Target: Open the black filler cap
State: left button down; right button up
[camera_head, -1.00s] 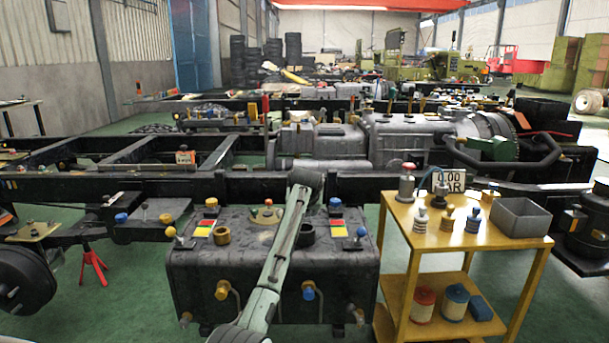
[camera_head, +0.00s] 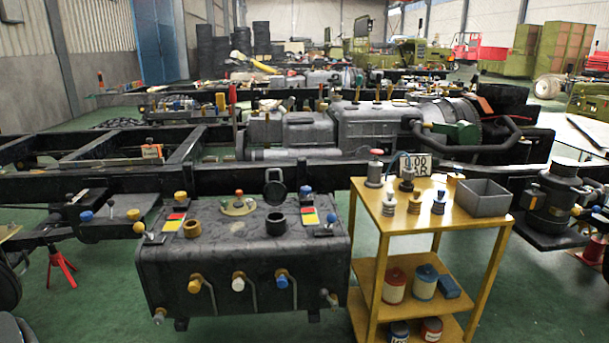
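The black tank (camera_head: 240,262) stands in the middle foreground. On its top, the black filler neck (camera_head: 276,223) shows an open mouth. The black filler cap (camera_head: 275,190) is tilted up behind the neck, clear of its mouth, and appears hinged there. A brass-coloured ring neck (camera_head: 193,228) stands at the left of the tank top. Neither of my grippers shows in the head view, so nothing of mine is at the cap.
Levers with blue and orange knobs flank the filler necks. A black chassis rail (camera_head: 330,172) runs behind. Green floor in front is clear.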

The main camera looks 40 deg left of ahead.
aim_at(275, 193)
jog(key=j+z, duration=0.4)
jog(key=k+j+z, duration=0.15)
jog(key=j+z, duration=0.25)
jog(key=j, duration=0.15)
jog(key=k+j+z, duration=0.1)
jog(key=j, duration=0.25)
jog(key=k+j, duration=0.15)
jog(key=j, duration=0.25)
jog(key=k+j+z, duration=0.15)
jog(key=j, duration=0.2)
